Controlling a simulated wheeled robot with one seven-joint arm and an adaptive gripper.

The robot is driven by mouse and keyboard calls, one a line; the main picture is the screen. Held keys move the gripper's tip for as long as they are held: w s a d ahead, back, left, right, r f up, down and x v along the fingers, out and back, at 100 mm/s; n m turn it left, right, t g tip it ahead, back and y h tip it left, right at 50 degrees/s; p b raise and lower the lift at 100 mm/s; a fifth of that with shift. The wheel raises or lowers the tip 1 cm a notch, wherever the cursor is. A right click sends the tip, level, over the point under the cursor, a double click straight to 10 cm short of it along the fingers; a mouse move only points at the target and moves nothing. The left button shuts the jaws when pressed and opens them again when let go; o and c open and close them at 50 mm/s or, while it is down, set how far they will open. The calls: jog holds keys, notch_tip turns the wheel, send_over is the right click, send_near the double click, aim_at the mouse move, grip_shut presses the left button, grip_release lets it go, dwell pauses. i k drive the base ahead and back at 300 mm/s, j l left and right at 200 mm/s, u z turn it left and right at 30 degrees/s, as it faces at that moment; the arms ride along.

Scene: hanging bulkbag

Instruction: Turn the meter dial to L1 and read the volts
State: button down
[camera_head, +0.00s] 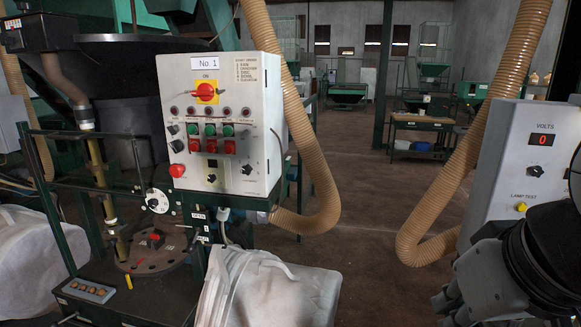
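A pale grey meter panel (500,180) stands at the right edge. Its display (541,139), under the word VOLTS, shows a red 0. Below the display is a small black dial (535,170) with a pointer; the marks around it are too small to read. A yellow LAMP TEST button (521,207) is lower on the panel. My gripper (452,298) is at the bottom right, in front of and below the panel, apart from the dial. Its fingers are dark and partly cut off, so I cannot tell whether they are open. My arm hides the panel's lower right.
A control box (222,130) marked No 1, with a red switch, buttons and knobs, stands left of centre. A ribbed tan hose (474,140) runs down just left of the meter panel; another hose (310,160) hangs by the box. White bags (265,290) lie below. Floor between is clear.

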aim_at(536, 171)
jog(key=z, duration=1.4)
